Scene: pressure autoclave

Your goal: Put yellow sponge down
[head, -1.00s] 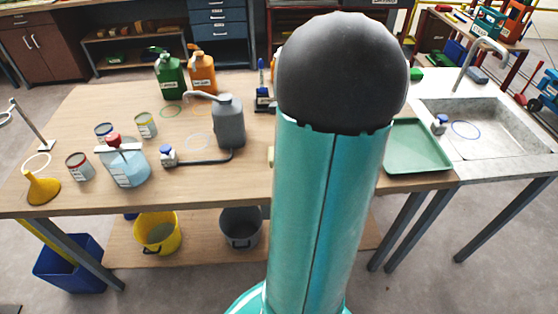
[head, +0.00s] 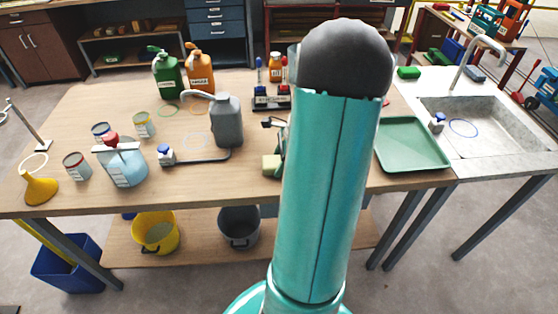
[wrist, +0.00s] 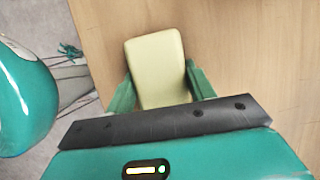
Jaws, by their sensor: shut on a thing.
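The pale yellow sponge (wrist: 156,62) is between the two green fingers of my gripper (wrist: 160,78) in the wrist view, with its far end sticking out past them. The gripper is shut on it. Wood tabletop shows behind and around the sponge. In the head view the sponge (head: 270,166) shows as a small pale block near the table's front edge, just left of my arm. My arm hides most of the gripper there. I cannot tell whether the sponge touches the table (head: 225,184).
A green tray (head: 440,163) lies right of my arm, beside the sink (head: 488,128). A grey wash bottle (head: 228,122) and a small blue-capped bottle (head: 166,155) stand to the left. A bottle rack (head: 271,102) is behind. The table front left of the sponge is clear.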

